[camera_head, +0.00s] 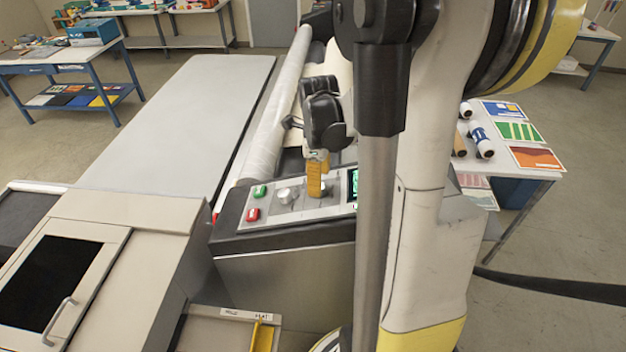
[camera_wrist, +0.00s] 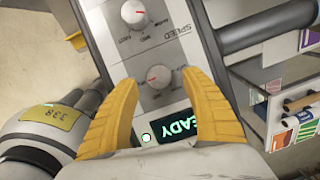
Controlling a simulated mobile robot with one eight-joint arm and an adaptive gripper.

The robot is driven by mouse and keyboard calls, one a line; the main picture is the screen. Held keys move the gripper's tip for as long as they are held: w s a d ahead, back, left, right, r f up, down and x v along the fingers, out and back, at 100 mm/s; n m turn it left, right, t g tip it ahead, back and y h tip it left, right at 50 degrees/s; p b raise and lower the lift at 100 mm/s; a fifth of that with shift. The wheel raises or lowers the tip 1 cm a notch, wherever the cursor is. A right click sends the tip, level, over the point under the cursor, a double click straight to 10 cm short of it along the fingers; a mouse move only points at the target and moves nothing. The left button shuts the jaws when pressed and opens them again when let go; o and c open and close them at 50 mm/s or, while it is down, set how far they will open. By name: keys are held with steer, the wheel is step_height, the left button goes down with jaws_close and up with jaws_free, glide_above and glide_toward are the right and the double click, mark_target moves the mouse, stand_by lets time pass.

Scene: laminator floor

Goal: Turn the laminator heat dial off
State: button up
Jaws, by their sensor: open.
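The laminator control panel (camera_head: 300,205) shows green and red buttons, two round grey knobs and a lit display. The wrist view shows the nearer knob (camera_wrist: 159,77), with a red pointer mark, beside the green display (camera_wrist: 180,131) reading "READY". A second knob (camera_wrist: 133,11) is farther up the panel, and "SPEED" is printed between them. Which knob is the heat dial I cannot read. My gripper (camera_wrist: 158,80) is open, its yellow fingertips on either side of the nearer knob with visible gaps. In the head view my gripper (camera_head: 317,178) points down at the panel and partly hides that knob.
A long pale table (camera_head: 185,110) lies left of the laminator's white roll (camera_head: 280,105). A grey cabinet (camera_head: 95,260) stands at the front left. A side table (camera_head: 515,160) with rolls and printed sheets is at the right. My arm blocks much of the right-centre view.

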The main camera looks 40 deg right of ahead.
steer(key=shift+f, duration=1.3)
steer(key=c, duration=1.2)
steer(key=n+b, duration=0.1)
steer(key=n, duration=0.1)
steer(key=n+y+b, duration=0.1)
steer(key=b, duration=0.1)
steer(key=shift+w+d+f+n+g+b, duration=0.1)
steer(key=shift+f+n+g+b, duration=0.05)
steer(key=shift+n+g+b, duration=0.2)
steer(key=n+g+b, duration=0.1)
steer(key=n+b, duration=0.3)
steer(key=n, duration=0.1)
steer(key=shift+g+y, duration=0.35)
steer(key=shift+y, duration=0.05)
steer(key=n+g+b, duration=0.1)
steer(key=n, duration=0.1)
steer(key=n+g+b, duration=0.1)
steer(key=n+b, duration=0.1)
steer(key=n, duration=0.1)
steer(key=shift+w, duration=0.15)
steer(key=shift+n+g+b, duration=0.6)
steer(key=shift+n+b, duration=0.4)
steer(key=shift+n, duration=0.95)
